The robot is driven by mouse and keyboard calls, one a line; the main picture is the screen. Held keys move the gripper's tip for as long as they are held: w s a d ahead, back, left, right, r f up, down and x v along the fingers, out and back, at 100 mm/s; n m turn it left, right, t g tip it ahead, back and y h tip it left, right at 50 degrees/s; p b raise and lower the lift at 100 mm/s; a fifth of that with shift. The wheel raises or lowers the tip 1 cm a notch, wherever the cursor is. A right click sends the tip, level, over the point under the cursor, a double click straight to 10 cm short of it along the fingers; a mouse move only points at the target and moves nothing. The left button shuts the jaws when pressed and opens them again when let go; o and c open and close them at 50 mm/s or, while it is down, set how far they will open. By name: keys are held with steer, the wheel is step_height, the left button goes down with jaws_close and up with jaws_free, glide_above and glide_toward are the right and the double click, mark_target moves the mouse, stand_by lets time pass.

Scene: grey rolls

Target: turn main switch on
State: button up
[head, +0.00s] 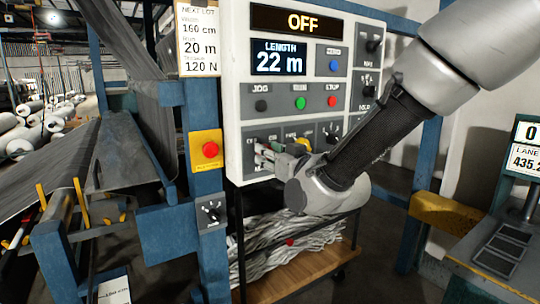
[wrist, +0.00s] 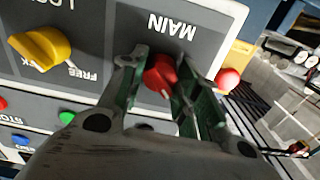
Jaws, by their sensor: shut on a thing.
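The red main switch (wrist: 160,76) is a knob under the label MAIN, seen upside down in the wrist view. My gripper (wrist: 157,70) has its green-sided fingers on either side of this knob and is shut on it. In the head view my gripper (head: 270,152) is at the lower left of the white control panel (head: 232,90), and mostly hides the switch there. The display (head: 300,22) at the top of the panel reads OFF. The knob's exact angle is hard to tell.
A yellow knob (wrist: 40,46) marked FREE is beside my gripper. A red button on a yellow plate (head: 210,150) is on the blue post left of the panel. Jog, green and red stop buttons sit above. A cart (head: 290,278) with grey scraps stands below.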

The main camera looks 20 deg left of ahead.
steer(key=shift+m, duration=0.3)
steer(key=m, duration=0.3)
steer(key=shift+m, duration=0.4)
steer(key=m, duration=0.9)
steer(key=shift+m, duration=2)
steer(key=o, duration=1)
steer(key=shift+o, duration=0.2)
